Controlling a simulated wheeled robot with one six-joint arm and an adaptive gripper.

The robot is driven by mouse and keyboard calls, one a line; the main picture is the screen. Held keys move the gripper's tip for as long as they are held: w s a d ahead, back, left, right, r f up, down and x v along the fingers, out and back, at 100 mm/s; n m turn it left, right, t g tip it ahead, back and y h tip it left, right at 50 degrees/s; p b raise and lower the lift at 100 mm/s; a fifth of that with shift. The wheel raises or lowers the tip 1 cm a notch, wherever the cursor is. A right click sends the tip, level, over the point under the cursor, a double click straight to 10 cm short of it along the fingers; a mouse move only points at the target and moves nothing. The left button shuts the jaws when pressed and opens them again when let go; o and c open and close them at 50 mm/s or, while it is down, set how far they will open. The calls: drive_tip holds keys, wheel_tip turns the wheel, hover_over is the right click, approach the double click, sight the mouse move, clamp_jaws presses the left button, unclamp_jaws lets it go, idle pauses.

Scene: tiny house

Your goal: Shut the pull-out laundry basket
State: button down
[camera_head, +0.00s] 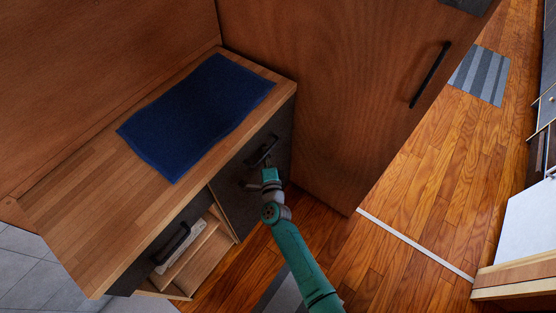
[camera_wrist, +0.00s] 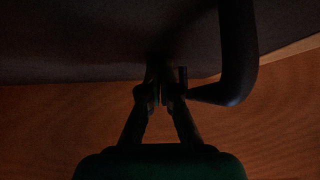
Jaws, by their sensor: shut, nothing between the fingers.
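The laundry basket seems to be the unit behind the dark front panel (camera_head: 236,196) at the right end of the wooden cabinet. Its black bar handle (camera_head: 264,151) is near the top edge. The panel looks close to flush under the countertop; any small gap is hard to see. My gripper (camera_head: 254,184) is shut and empty, at the panel just below the handle. In the wrist view the fingertips (camera_wrist: 162,80) meet or nearly meet the dark panel (camera_wrist: 75,40), with the handle (camera_wrist: 237,55) beside them on the right. Contact is too dark to confirm. The basket's inside is hidden.
A blue mat (camera_head: 196,115) lies on the countertop (camera_head: 75,215). A tall wooden cabinet (camera_head: 335,90) stands close on the right.

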drive_tip(key=shift+w+a+r, duration=0.1)
drive_tip(key=shift+w+a, duration=0.5)
drive_tip(key=shift+a, duration=0.3)
drive_tip(key=shift+a+r, duration=0.1)
